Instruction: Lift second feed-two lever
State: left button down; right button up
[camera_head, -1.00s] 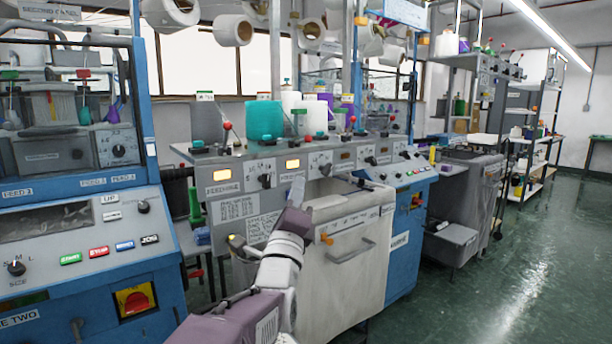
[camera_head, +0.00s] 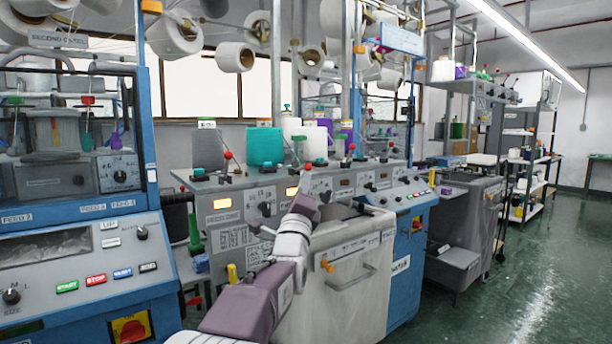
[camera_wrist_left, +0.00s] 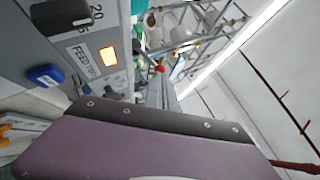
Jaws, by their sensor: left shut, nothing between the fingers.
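Several red-knobbed levers stand along the top of the grey control panel (camera_head: 235,205) in the head view. One lever (camera_head: 227,157) is at the panel's left; another red-knobbed lever (camera_head: 308,168) is near the middle. I cannot tell for certain which is the second feed-two lever. My left gripper (camera_head: 309,190) is just below the middle lever, in front of the panel. In the left wrist view, the shut, empty gripper (camera_wrist_left: 164,92) points toward a red knob (camera_wrist_left: 160,69). Contact cannot be told. My right gripper is not in view.
A pale bin (camera_head: 345,280) stands under the panel. A teal yarn cone (camera_head: 264,146) and other cones stand behind the levers. A blue machine (camera_head: 90,260) is at the left. The wrist view shows a lit orange display (camera_wrist_left: 107,52) and a blue knob (camera_wrist_left: 45,76). The right floor is clear.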

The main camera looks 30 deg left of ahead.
pick_arm(q)
jog(key=shift+x, duration=1.3)
jog(key=shift+r+p, duration=0.25)
jog(key=shift+p, duration=0.35)
jog(key=w+a+r+n+g+h+p, duration=0.1)
jog(key=a+r+n+g+p, duration=0.2)
jog(key=p, duration=2.7)
notch_tip(320, 180, up, 4)
jog(key=n+g, duration=0.5)
jog(key=shift+f+h, duration=0.25)
jog(key=shift+h, duration=0.05)
